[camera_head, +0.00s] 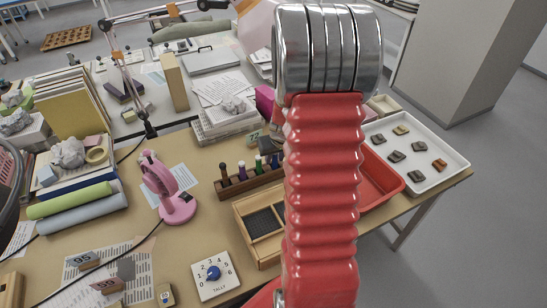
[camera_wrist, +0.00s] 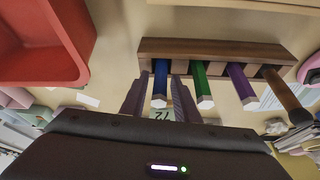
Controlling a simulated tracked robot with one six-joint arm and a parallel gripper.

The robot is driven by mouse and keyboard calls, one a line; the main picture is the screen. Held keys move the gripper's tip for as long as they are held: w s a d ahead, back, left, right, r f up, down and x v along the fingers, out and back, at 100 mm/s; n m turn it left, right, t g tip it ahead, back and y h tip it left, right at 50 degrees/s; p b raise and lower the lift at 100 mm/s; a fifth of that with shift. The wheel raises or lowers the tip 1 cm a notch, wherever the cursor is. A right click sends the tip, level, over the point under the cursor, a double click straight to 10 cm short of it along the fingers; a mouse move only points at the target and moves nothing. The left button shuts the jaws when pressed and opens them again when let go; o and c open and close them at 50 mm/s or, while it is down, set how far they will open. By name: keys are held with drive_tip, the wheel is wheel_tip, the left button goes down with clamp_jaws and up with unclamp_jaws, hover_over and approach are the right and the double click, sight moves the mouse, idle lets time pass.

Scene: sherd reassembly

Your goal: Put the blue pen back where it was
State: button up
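The blue pen (camera_wrist: 160,84) stands in the dark wooden pen rack (camera_wrist: 215,50), in the slot nearest the red tray, beside the green pen (camera_wrist: 202,84). My gripper (camera_wrist: 160,100) has its two dark fingers on either side of the blue pen, with a narrow gap visible at each side. It looks open and not closed on the pen. In the head view the rack (camera_head: 252,185) shows in part.
The red tray (camera_wrist: 82,62) lies close beside the rack. In the head view, a wooden box with a dark mesh (camera_head: 264,222) sits in front, a pink lamp-like stand (camera_head: 163,185) to the left, and a white tray of sherds (camera_head: 440,150) to the right.

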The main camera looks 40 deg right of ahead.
drive_tip(key=shift+o, duration=0.4)
drive_tip(key=shift+v, duration=0.8)
drive_tip(key=v, duration=1.1)
drive_tip(key=shift+w, duration=0.15)
drive_tip(key=s+a+r+n, duration=0.1)
drive_tip(key=s+a+r, duration=0.3)
drive_tip(key=a, duration=0.6)
drive_tip(key=s+a+r+n+t+y, duration=0.1)
drive_tip(key=s+a+r, duration=0.3)
drive_tip(key=a, duration=0.6)
drive_tip(key=s+a+r+n, duration=0.2)
drive_tip(key=s+a+r, duration=0.2)
drive_tip(key=a, duration=0.6)
drive_tip(key=shift+s+r+n+y, duration=0.15)
drive_tip(key=shift+r+n+y, duration=0.25)
drive_tip(key=shift+r, duration=0.25)
